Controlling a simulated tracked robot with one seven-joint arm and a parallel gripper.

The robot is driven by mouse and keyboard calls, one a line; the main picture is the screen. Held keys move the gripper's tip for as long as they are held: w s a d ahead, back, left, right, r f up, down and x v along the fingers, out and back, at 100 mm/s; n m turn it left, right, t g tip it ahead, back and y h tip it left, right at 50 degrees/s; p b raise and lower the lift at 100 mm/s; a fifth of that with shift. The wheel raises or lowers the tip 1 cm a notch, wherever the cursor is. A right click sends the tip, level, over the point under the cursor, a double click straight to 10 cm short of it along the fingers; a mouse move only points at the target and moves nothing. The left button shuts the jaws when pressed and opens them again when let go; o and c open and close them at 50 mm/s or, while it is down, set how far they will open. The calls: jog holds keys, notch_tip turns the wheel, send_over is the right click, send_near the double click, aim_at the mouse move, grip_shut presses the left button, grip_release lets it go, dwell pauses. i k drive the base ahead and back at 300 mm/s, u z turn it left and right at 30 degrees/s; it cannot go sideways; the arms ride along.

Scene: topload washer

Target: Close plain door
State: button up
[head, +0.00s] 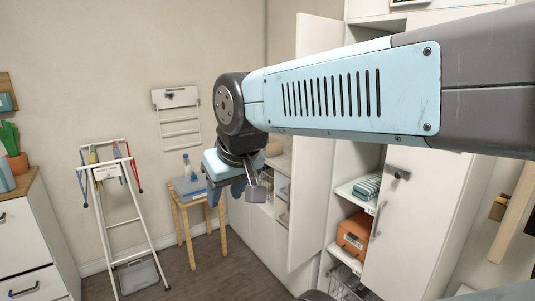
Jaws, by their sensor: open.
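A tall plain white door (309,200) stands swung open in the middle of the head view, seen at a steep angle. My arm crosses in front of it and hides part of its upper half. To its right, a second white door (415,220) has a grey bar handle and a small dark fitting. Between the two doors, the white cabinet's shelves are exposed. My gripper (252,192) hangs open and empty, pointing down, left of the plain door in the picture. I see no contact between them.
The cabinet holds folded striped cloths (367,187) and an orange box (353,236). A small wooden table (181,192) and a white drying rack (120,215) stand left by the wall. A white drawer unit (30,240) is at far left.

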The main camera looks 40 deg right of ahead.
aim_at(312, 159)
jog(key=u, duration=0.35)
jog(key=i, duration=1.85)
jog(key=z, duration=3.55)
